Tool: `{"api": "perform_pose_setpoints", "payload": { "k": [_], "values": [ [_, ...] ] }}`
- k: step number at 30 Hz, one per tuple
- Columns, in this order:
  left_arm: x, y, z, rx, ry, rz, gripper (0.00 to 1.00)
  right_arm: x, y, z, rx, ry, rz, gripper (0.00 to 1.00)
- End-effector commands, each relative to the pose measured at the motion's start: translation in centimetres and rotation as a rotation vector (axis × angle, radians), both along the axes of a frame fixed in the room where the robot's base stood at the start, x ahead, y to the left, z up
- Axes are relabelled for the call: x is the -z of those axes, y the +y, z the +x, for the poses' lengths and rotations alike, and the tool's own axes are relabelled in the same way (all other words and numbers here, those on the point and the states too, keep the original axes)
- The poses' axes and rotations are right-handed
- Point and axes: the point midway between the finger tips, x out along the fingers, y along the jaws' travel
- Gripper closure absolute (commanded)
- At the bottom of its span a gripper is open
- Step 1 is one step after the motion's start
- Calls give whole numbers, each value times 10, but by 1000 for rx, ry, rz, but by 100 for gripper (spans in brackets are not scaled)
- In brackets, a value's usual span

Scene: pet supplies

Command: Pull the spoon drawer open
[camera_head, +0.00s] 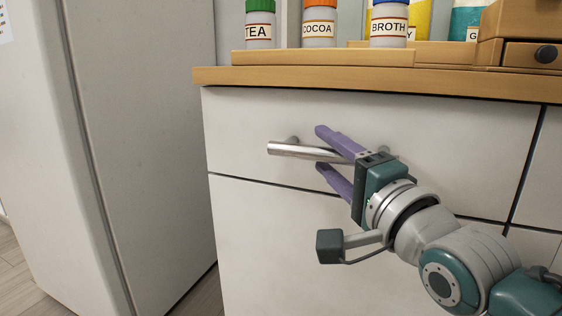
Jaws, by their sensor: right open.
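The drawer (240,130) is a white front under the wooden counter. It looks shut, flush with the panel below it. Its silver bar handle (290,150) runs across the front. My right gripper (320,149) is open, with one purple finger above the bar and the other below it. The bar passes between the fingers, and its right part is partly hidden by the gripper. I cannot tell whether the fingers touch it. My left gripper is not in view.
Jars marked tea (260,30), cocoa (319,28) and broth (389,28) stand on a wooden riser (320,58) on the counter (300,78). A small wooden drawer box (510,22) is at the top right. A tall pale cabinet (140,130) stands left, with floor (200,295) between.

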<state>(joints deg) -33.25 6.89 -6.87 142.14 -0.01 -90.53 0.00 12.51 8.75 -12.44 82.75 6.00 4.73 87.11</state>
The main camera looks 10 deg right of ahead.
Motion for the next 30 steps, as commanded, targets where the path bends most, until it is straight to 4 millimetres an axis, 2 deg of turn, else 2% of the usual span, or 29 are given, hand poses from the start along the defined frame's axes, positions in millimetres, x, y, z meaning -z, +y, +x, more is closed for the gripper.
{"api": "perform_pose_setpoints", "payload": {
  "k": [9, 24, 30],
  "values": [
    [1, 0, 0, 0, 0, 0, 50, -1, 1, 3, 0, 0, 0, 43],
    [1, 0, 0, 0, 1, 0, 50, -1, 1, 3, 0, -1, -1, 98],
    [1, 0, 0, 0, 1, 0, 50, -1, 1, 3, 0, -1, -1, 100]
  ]
}}
